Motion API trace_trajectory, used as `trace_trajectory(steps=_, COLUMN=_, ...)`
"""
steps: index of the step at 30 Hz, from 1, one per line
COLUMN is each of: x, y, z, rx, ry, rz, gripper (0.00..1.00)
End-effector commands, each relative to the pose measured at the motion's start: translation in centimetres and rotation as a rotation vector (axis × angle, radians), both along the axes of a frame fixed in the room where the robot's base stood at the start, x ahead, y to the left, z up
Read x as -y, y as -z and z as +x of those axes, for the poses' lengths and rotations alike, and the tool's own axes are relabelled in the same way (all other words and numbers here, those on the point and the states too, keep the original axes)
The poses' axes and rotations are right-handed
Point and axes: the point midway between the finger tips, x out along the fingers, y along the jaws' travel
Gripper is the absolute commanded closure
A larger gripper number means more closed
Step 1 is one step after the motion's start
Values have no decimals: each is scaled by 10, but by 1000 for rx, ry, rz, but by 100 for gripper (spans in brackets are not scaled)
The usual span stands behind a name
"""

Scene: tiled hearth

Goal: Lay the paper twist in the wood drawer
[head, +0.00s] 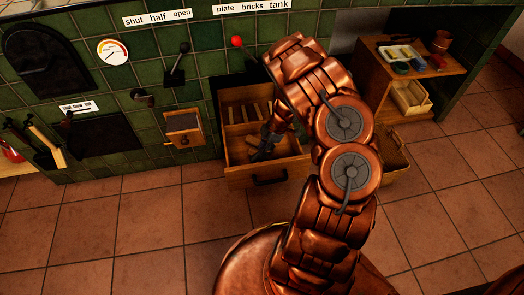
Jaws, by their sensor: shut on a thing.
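The wood drawer (238,180) is pulled open from the green tiled stove front, left of my arm. Several pieces of wood lie in its back part, behind a divider. My gripper (262,149) points down over the front part of the drawer, at or inside its rim. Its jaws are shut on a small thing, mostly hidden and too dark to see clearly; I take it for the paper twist. I cannot tell whether it touches the drawer floor. No other paper twist can be made out.
A small wooden box (184,129) juts from the tiles left of the drawer. A wooden shelf unit (440,72) with a tray (398,53) and jars stands at right. A basket (393,168) sits on the floor behind my arm. The tiled floor at left is clear.

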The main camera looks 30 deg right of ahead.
Motion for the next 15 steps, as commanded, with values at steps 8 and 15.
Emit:
trace_trajectory(steps=8, x=-2, y=10, z=0, rx=-1, ry=-8, rz=-2, gripper=83)
trace_trajectory(steps=15, x=-1, y=27, z=-1, rx=-1, ry=-5, rz=-3, gripper=83)
